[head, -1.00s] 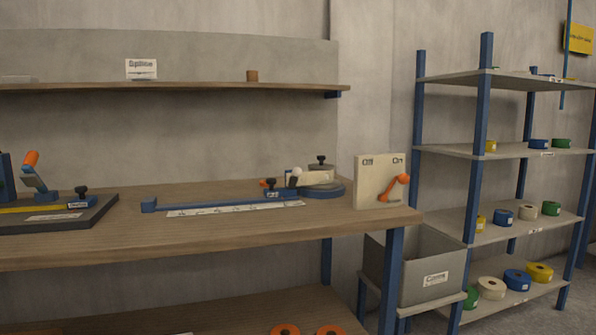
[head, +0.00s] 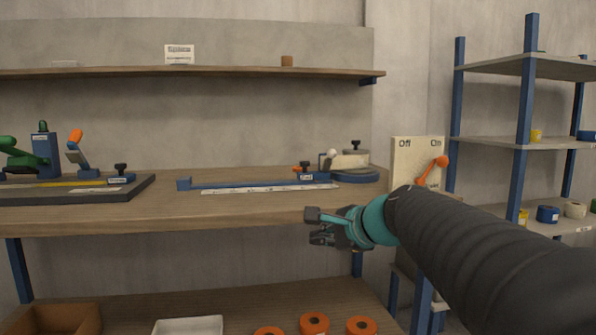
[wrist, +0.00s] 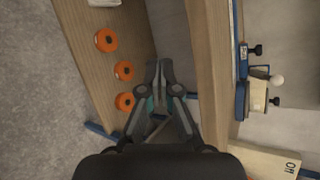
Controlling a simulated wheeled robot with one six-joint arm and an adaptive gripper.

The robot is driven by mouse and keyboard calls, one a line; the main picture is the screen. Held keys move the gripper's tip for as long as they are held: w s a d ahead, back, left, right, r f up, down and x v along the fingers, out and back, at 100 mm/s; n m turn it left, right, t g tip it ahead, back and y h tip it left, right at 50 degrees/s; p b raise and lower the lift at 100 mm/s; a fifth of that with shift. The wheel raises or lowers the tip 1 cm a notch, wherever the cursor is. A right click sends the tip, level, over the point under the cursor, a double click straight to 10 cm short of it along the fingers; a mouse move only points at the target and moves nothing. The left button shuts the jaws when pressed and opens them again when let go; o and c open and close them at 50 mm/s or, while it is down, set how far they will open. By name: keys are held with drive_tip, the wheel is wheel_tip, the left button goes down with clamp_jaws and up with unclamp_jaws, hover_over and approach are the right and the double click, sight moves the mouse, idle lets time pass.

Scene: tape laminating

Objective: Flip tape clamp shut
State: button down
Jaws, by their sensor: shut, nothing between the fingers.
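My gripper (head: 314,227) is shut and empty, in front of the workbench's (head: 250,207) front edge and below its top. It also shows shut in the wrist view (wrist: 159,70). On the bench at far left, a blue clamp-like part with a raised, tilted orange-tipped lever (head: 76,143) stands on a dark base plate (head: 136,188). A blue rail with a white scale strip (head: 265,188) lies mid-bench. At its right end is a small blue block with an orange lever and black knob (head: 305,172), beside a tape roll (head: 350,160). I cannot tell which is the tape clamp.
An Off/On panel (head: 402,160) with an orange handle (head: 435,168) stands at the bench's right end. Orange tape rolls (head: 313,323) sit on the lower shelf, with a white tray (head: 190,326) and a brown box (head: 60,319). A shelf rack (head: 525,120) is at right.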

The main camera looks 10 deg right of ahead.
drive_tip(key=w+d+r+m+t+b, duration=0.1)
drive_tip(key=w+d+r+m+t, duration=0.1)
drive_tip(key=w+d+m, duration=0.2)
drive_tip(key=w+d+r+m+t+h+b, duration=0.1)
drive_tip(key=w+d+r+m+t, duration=0.1)
drive_tip(key=w+d+m, duration=0.3)
drive_tip(key=w+d+r+m+t+b, duration=0.1)
drive_tip(key=w+d+r+m+t, duration=0.1)
drive_tip(key=w+d+r+m, duration=0.2)
drive_tip(key=shift+w+d+m+h, duration=0.2)
drive_tip(key=shift+d+m, duration=0.05)
drive_tip(key=shift+d, duration=0.4)
drive_tip(key=shift+w+d+m+h, duration=0.2)
drive_tip(key=shift+d+m, duration=0.05)
drive_tip(key=shift+d, duration=0.4)
approach(333, 159)
drive_tip(key=w+f+p, duration=0.1)
drive_tip(key=w+f, duration=0.2)
drive_tip(key=shift+w, duration=0.1)
drive_tip(key=shift+w+a+r+p, duration=0.15)
drive_tip(key=shift+w+r+p, duration=0.2)
drive_tip(key=shift+w+r, duration=0.25)
drive_tip(key=shift+w+a+r+p, duration=0.2)
drive_tip(key=shift+w+r+p, duration=0.1)
drive_tip(key=shift+w+r, duration=0.25)
drive_tip(key=shift+w+a+r, duration=0.1)
drive_tip(key=shift+w+r, duration=0.05)
drive_tip(key=shift+w, duration=0.25)
drive_tip(key=shift+r+p, duration=0.1)
drive_tip(key=shift+p, duration=0.2)
